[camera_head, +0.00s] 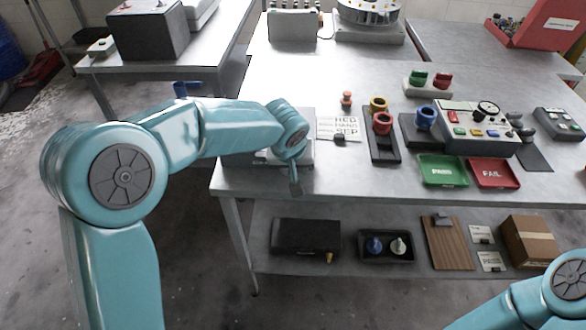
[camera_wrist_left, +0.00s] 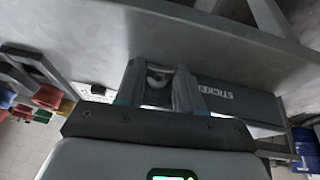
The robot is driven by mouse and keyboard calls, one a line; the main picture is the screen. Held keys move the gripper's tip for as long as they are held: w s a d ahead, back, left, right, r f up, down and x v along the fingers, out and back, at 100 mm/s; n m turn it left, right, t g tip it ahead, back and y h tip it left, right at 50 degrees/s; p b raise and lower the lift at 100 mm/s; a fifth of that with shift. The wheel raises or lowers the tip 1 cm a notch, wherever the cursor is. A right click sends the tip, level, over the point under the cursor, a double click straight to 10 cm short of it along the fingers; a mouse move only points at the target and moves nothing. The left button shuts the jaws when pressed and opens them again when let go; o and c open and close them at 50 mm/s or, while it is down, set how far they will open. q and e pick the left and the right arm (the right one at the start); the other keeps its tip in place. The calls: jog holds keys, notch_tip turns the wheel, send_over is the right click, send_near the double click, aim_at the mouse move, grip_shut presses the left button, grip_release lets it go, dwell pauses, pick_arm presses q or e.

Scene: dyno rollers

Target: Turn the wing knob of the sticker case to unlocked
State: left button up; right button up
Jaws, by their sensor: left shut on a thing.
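The sticker case (camera_wrist_left: 225,100) is a dark grey box with white STICKER lettering in the left wrist view. In the head view, the case (camera_head: 236,160) sits at the table's left front edge, mostly hidden behind my left arm. My left gripper (camera_head: 296,188) is at its front, pointing down. In the wrist view, my left gripper's two fingers (camera_wrist_left: 158,88) are closed around a small grey wing knob (camera_wrist_left: 157,78) on the case's face. The knob's exact angle and any lock marking cannot be read. My right gripper is out of view.
A card (camera_head: 338,129) and a black stand with coloured rings (camera_head: 382,148) are to the right of the case. Green (camera_head: 442,170) and red (camera_head: 493,172) trays lie at the front edge. A lower shelf holds a black box (camera_head: 305,237) and several other items.

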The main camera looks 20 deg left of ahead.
pick_arm(q)
jog(key=shift+w+d+y+b, duration=0.1)
jog(key=shift+d+y+b, duration=0.05)
jog(key=shift+y+b, duration=0.2)
jog(key=shift+r, duration=0.1)
jog(key=o, duration=0.8)
jog(key=shift+c, duration=0.2)
jog(key=p+v, duration=0.1)
jog(key=v, duration=1.5)
jog(key=shift+d+r, duration=0.15)
jog(key=shift+d, duration=0.05)
jog(key=shift+w, duration=0.1)
